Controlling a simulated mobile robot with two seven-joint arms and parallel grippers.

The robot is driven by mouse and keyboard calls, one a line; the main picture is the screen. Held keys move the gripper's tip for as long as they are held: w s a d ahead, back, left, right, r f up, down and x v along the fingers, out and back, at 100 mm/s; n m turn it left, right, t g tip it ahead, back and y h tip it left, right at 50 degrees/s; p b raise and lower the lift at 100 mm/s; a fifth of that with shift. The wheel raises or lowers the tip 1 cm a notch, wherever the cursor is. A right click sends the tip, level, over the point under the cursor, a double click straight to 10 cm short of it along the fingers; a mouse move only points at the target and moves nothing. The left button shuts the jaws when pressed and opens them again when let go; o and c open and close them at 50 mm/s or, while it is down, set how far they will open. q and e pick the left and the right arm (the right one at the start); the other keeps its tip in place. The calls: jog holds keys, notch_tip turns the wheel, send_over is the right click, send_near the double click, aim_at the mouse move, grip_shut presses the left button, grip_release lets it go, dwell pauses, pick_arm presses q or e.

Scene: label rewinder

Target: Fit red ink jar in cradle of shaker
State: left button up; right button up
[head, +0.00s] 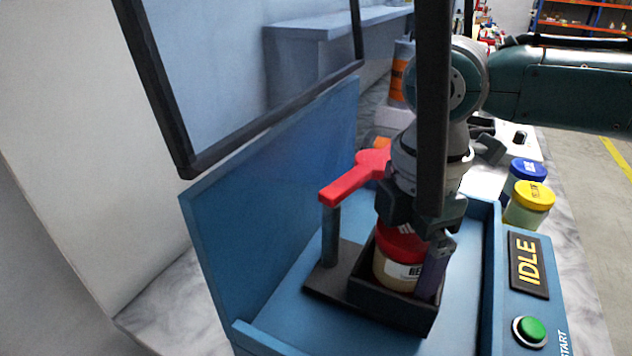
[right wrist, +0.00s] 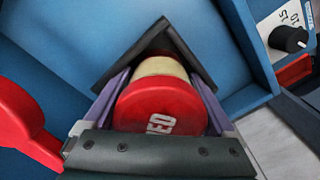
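The red ink jar (head: 398,268) has a red lid and a pale body with a label. It stands inside the black open-topped cradle (head: 372,296) of the blue shaker (head: 290,290). My right gripper (head: 412,250) reaches down over the jar, with one finger on each side of it. In the right wrist view the red lid (right wrist: 160,105) sits between the two fingers, which appear to touch its sides. The jar's base is hidden by the cradle walls. My left gripper is not in view.
A red clamp lever (head: 350,182) on a grey post stands beside the cradle, swung off the jar. The shaker's blue lid (head: 275,190) is raised. A display (head: 528,264) reads IDLE above a green button (head: 530,329). Yellow (head: 530,203) and blue (head: 527,172) jars stand behind.

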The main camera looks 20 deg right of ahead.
jog(key=shift+o, duration=0.5)
jog(key=shift+r, duration=0.1)
notch_tip(320, 180, up, 8)
jog(key=shift+r, duration=0.95)
jog(key=shift+s, duration=0.1)
